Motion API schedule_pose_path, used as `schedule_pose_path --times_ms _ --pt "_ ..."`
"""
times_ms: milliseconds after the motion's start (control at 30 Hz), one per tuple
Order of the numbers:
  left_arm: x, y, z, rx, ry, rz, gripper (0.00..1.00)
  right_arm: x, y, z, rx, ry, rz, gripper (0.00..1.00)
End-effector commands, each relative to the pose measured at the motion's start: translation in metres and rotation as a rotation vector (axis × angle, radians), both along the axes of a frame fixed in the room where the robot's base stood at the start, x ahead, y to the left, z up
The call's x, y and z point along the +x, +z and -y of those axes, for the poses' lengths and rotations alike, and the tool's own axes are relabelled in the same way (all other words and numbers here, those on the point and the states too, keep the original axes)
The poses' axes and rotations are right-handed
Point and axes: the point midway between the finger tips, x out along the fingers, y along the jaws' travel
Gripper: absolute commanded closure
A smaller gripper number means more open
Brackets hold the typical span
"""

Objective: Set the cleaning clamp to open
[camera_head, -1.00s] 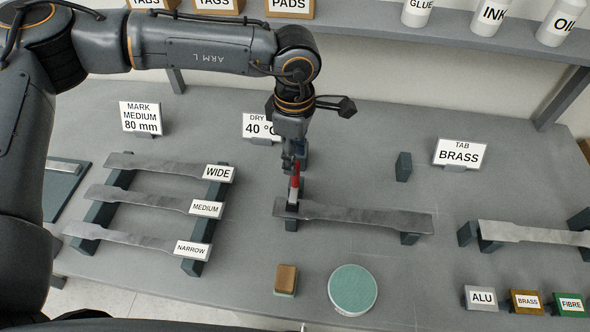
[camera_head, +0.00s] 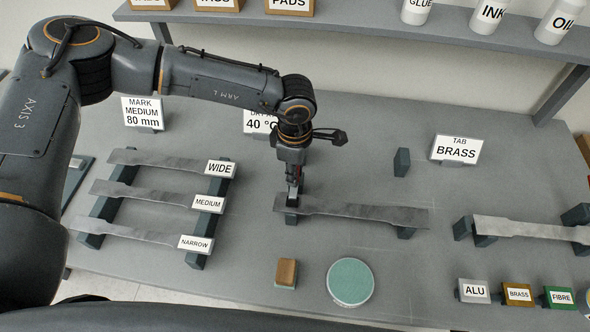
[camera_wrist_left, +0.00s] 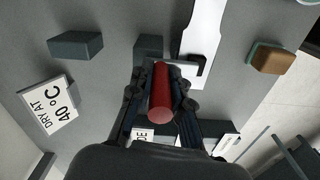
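The cleaning clamp is at the left end of the middle metal strip (camera_head: 365,213). Its red handle (camera_wrist_left: 161,93) stands up between the fingers of my left gripper (camera_wrist_left: 161,85) in the left wrist view. The fingers flank the handle on both sides, with narrow gaps seeming to show, so the gripper looks open around it; contact at the tips is hard to make out. In the head view my left gripper (camera_head: 293,190) points down over the clamp and hides most of it. The clamp's dark jaw (camera_wrist_left: 196,68) lies at the strip's end. My right gripper is not in view.
A rack (camera_head: 122,172) with labelled strips stands at left. A round green pad (camera_head: 351,281) and a brown-topped block (camera_head: 286,273) lie in front. The "DRY AT 40 °C" sign (camera_head: 259,121) is close behind my gripper. A dark block (camera_head: 402,162) stands behind the strip.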

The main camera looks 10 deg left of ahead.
Motion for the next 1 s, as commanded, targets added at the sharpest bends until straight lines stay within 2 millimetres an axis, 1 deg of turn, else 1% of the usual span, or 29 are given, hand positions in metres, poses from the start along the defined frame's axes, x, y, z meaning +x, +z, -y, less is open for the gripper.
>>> schedule_pose_path --times_ms 333,633,767,1000 --pt "0.0 0.0 0.0 -0.001 0.0 -0.002 1.0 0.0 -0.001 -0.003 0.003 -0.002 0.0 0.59" --pt "0.004 0.0 0.001 -0.003 0.002 -0.063 1.0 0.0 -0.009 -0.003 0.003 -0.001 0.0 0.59" --pt "0.007 -0.002 0.002 -0.005 0.004 -0.125 1.0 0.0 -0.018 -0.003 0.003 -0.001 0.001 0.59" --pt "0.015 -0.004 0.002 -0.006 0.003 -0.305 1.0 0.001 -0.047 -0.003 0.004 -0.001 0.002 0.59"
